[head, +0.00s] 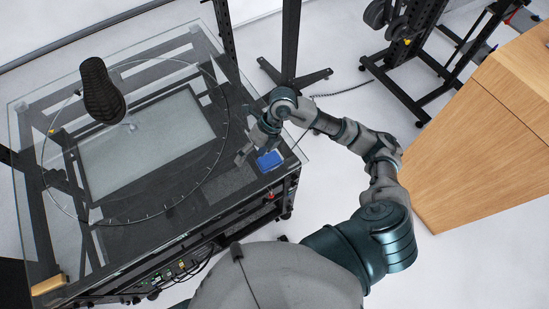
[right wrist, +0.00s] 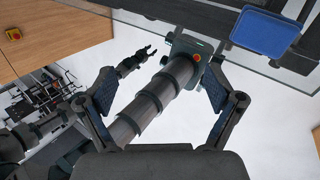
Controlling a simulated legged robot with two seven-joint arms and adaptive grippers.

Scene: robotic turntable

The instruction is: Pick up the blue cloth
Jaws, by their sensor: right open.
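The blue cloth (head: 269,159) shows as a small flat blue rectangle on the dark top at the right corner of the turntable table. It also shows in the right wrist view (right wrist: 266,32), at the top right, beyond the right finger. My right gripper (head: 251,151) is just left of the cloth in the head view, with its fingers pointing down. In the right wrist view its two fingers (right wrist: 158,84) are spread wide with nothing held between them, and the cloth is outside the gap. My left gripper does not show in the head view.
The turntable table (head: 235,182) has a clear glass plate with a ring and a pale panel (head: 150,145). A black shoe-like object (head: 101,92) stands at its left. A wooden cabinet (head: 480,150) stands right, with black stands (head: 290,75) behind. White floor lies between.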

